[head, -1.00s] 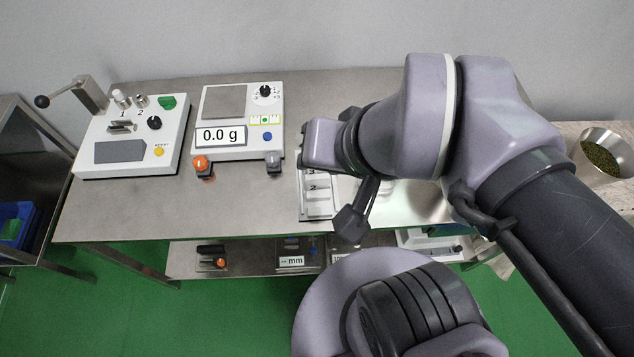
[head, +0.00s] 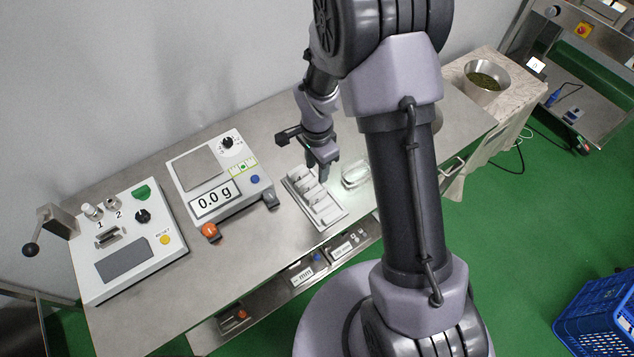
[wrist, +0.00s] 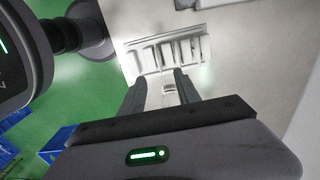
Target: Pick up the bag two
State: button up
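A white slotted rack (head: 330,219) lies on the steel bench and also shows in the wrist view (wrist: 137,62), with several compartments divided by thin walls. My gripper (head: 323,174) points down at the rack's back end in the head view. In the wrist view my gripper (wrist: 160,78) has its two fingers apart, beside the rack's near edge. A small pale piece (wrist: 169,89) shows between the fingers; I cannot tell whether it is a bag or part of the rack. I cannot make out bag two for certain.
A scale (head: 205,169) reading 0.0 g and a sealing machine (head: 127,239) stand left of the rack. A clear glass dish (head: 356,176) sits close to its right. A metal bowl of green leaves (head: 482,82) stands on the side table. Bare bench lies between scale and rack.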

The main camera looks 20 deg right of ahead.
jog(key=b, duration=0.1)
send_over(318, 192)
notch_tip(318, 192, down, 7)
jog(key=shift+w+a+f, duration=0.1)
jog(key=shift+a+f, duration=0.05)
jog(key=f+b, duration=0.1)
jog(key=f, duration=0.5)
jog(key=shift+d+b, duration=0.2)
jog(key=shift+b, duration=0.2)
jog(key=shift+s+r, duration=0.1)
jog(key=shift+s, duration=0.1)
grip_shut()
